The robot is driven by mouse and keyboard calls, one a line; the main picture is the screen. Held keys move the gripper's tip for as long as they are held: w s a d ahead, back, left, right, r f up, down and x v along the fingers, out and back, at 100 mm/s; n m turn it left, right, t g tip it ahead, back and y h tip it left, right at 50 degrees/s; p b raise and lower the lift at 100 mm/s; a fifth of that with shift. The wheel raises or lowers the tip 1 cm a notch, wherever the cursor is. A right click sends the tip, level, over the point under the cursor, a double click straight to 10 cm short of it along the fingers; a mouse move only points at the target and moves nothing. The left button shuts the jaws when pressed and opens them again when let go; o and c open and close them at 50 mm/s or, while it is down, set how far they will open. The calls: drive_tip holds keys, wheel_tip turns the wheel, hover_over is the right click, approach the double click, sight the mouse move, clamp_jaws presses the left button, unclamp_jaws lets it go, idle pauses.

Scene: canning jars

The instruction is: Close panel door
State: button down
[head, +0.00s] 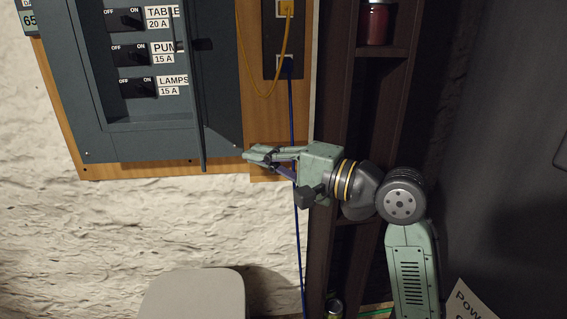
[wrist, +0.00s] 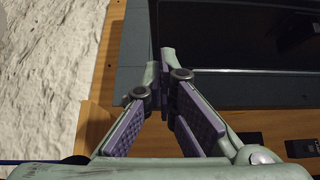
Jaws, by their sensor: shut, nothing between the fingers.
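The dark grey electrical panel (head: 95,135) is on a wooden board at upper left in the head view. Its door (head: 201,115) stands open and shows nearly edge-on, at the right of the switches. My gripper (head: 248,155) is at the panel's lower right corner, to the right of the door's lower end, pointing left. In the wrist view the shut, empty fingers (wrist: 163,82) meet in front of grey panel metal and a large dark surface. I cannot tell whether the fingertips touch the door or the panel.
Labelled switches (head: 134,55) are exposed inside the panel. A yellow cable (head: 240,55) and a blue cable (head: 300,240) hang from sockets right of it; the blue one passes by my gripper. A dark shelf (head: 335,110) with a red jar (head: 375,24) stands right. A rounded grey object (head: 195,295) is below.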

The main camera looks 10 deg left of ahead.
drive_tip(key=a, duration=0.6)
drive_tip(key=shift+s+b, duration=0.3)
drive_tip(key=shift+s, duration=0.15)
